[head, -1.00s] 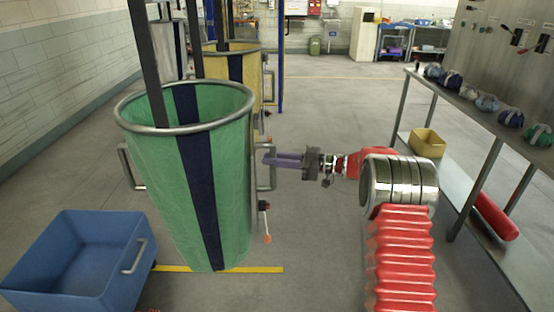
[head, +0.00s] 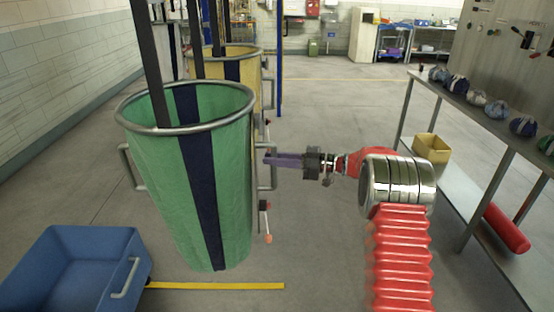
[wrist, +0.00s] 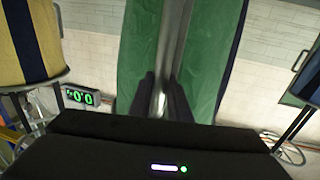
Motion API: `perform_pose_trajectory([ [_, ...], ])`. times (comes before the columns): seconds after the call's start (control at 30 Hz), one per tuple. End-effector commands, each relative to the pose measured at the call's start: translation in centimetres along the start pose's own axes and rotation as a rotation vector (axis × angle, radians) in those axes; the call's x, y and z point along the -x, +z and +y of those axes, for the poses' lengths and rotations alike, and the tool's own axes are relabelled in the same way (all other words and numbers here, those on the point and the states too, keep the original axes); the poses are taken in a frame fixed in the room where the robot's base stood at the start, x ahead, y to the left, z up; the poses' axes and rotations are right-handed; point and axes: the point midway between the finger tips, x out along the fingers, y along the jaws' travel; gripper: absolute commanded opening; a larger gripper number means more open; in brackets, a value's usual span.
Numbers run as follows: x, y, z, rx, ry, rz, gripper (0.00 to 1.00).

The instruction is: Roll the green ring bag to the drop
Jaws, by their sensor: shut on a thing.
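The green ring bag (head: 170,190) hangs from dark straps at the left of centre in the head view. It has a grey metal ring round its top, a dark blue stripe and a metal handle on each side. My gripper (head: 272,160) reaches it from the right and is shut on the right-hand handle (head: 273,177). In the wrist view, the dark fingers (wrist: 162,97) close round the metal bar, with the green cloth (wrist: 213,60) behind. The bag's bottom is clear of the floor. No drop can be made out for certain.
A yellow bag (head: 248,66) hangs close behind the green one. A blue bin (head: 75,262) stands at front left, beside a yellow floor line (head: 215,286). Open floor lies beyond, in the middle.

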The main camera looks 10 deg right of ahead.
Motion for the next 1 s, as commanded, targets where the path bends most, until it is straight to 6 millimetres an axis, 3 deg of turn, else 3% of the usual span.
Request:
perform_pose_trajectory([
  [0.33,0.1,0.2,-0.1,-0.004,0.0,-0.002,0.0],
  [0.37,0.1,0.2,-0.1,-0.004,0.0,-0.002,0.18],
  [0.6,0.6,0.1,0.2,-0.002,0.008,-0.001,0.35],
  [1.0,1.5,0.1,0.3,-0.001,0.014,-0.001,0.36],
])
